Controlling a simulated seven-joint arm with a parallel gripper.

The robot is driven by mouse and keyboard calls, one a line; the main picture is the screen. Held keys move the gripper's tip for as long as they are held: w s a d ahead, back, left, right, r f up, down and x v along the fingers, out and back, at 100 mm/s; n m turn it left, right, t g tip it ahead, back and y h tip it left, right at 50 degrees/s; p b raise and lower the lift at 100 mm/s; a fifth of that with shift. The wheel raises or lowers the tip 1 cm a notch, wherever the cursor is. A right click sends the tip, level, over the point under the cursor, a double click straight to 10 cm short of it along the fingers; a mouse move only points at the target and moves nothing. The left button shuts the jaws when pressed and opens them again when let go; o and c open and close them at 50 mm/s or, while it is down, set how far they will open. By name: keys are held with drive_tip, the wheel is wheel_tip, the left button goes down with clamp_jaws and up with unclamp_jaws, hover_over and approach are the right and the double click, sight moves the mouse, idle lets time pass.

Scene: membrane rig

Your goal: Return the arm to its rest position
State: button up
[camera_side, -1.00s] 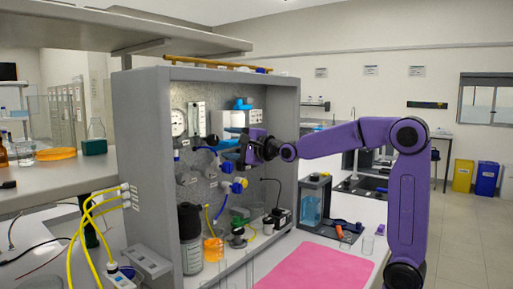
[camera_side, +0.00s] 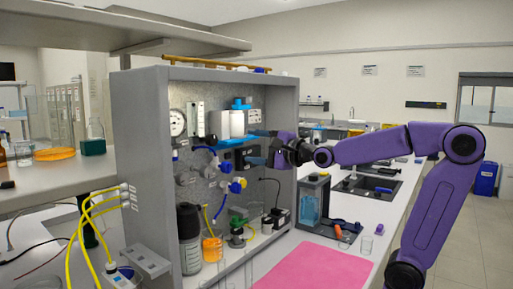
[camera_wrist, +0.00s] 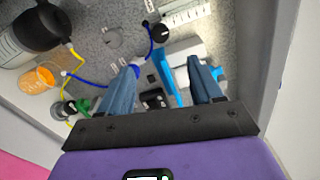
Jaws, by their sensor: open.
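My purple arm's gripper (camera_side: 254,147) is in front of the grey rig cabinet (camera_side: 141,150), near its right side in the side view. Its two blue-grey fingers stand apart with nothing held between them; the wrist view shows the open gripper (camera_wrist: 163,68) too. The arm is stretched out to the left, with its elbow raised at the right. Behind the fingers are the rig's back panel, a white filter housing with a blue cap (camera_side: 238,119) and blue-handled valves (camera_side: 237,186). The fingers partly hide the panel parts behind them.
A dark bottle (camera_side: 190,238) and an orange-filled beaker (camera_side: 213,248) stand on the cabinet floor. A pink mat (camera_side: 315,268) lies on the bench in front. A blue-lit stand (camera_side: 311,205), a sink and small glassware are to the right. Open air lies right of the cabinet.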

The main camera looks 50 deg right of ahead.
idle(0.3)
drive_tip(key=s+a+f+n+g+y, duration=0.3)
drive_tip(key=s+a+f+n+g, duration=0.3)
drive_tip(key=a+f+n, duration=0.3)
drive_tip(key=s+a+f+n+g+y, duration=0.2)
drive_tip(key=s+a+f+n+g, duration=0.3)
drive_tip(key=s+a+f+n, duration=0.35)
drive_tip(key=s+f+n+g+h, duration=0.2)
drive_tip(key=s+f+n+g, duration=0.1)
drive_tip(key=s+f+n, duration=0.2)
drive_tip(key=s+d+f+n+g+h, duration=0.1)
drive_tip(key=s+f+n, duration=0.4)
drive_tip(key=s+n, duration=0.5)
drive_tip(key=s+g+h, duration=0.1)
drive_tip(key=g, duration=0.1)
drive_tip(key=shift+g+h, duration=0.3)
drive_tip(key=shift+g, duration=0.1)
